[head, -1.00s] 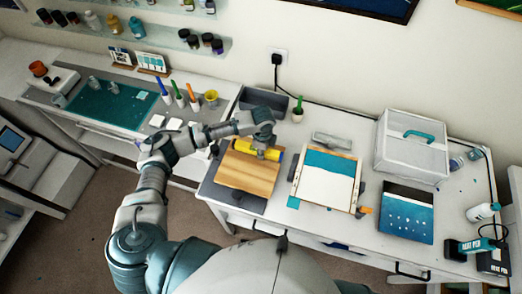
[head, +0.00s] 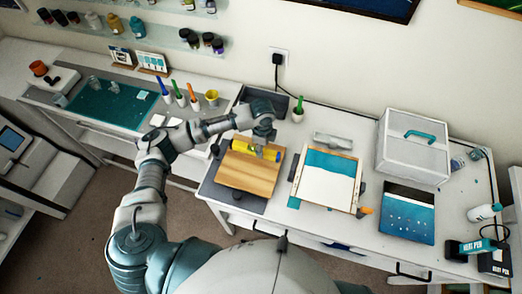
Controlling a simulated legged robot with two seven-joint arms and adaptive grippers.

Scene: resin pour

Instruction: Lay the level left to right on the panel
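The yellow level (head: 242,147) is at the back part of the wooden panel (head: 246,176) in the head view. It runs roughly left to right, its right end tilted slightly toward the front. My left gripper (head: 261,152) is over the level's middle, its fingers around it and hiding part of it. It appears shut on the level. I cannot tell whether the level touches the panel. My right gripper is not in view.
The panel lies on a dark grey tray (head: 211,191). A framed white and teal board (head: 325,187) is to the right, with a grey block (head: 332,141) behind it. A dark bin (head: 263,98) and a cup with a green tool (head: 298,114) stand behind.

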